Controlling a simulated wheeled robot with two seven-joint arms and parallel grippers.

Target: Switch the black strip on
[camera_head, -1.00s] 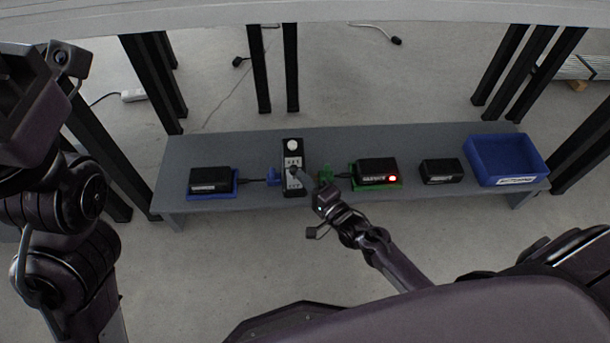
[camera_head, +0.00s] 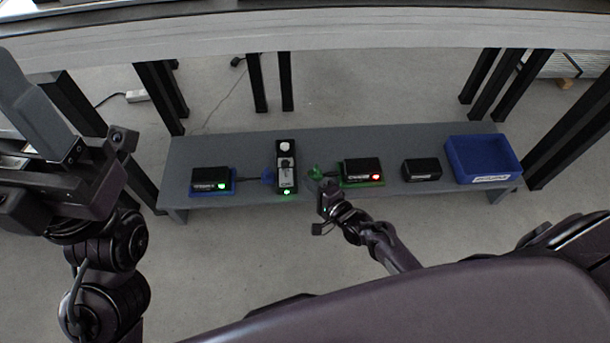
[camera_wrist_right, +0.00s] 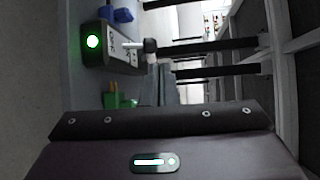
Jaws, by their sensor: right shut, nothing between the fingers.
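The black strip (camera_head: 285,158) stands on the low grey bench, with a pale face, a white round part at its far end and a lit green light (camera_head: 286,191) at its near end. In the right wrist view, the strip (camera_wrist_right: 124,62) shows its green light (camera_wrist_right: 92,41) glowing. My right gripper (camera_head: 317,180) is shut and empty, just right of the strip's near end and apart from it, close to a green plug (camera_head: 315,173). My left gripper (camera_head: 45,150) is raised at the far left; its fingers cannot be made out clearly.
A black box with a green light (camera_head: 210,178) sits on a blue base left of the strip. Another with a red light (camera_head: 362,168) sits on a green base. A plain black box (camera_head: 421,169) and a blue bin (camera_head: 490,168) stand at right.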

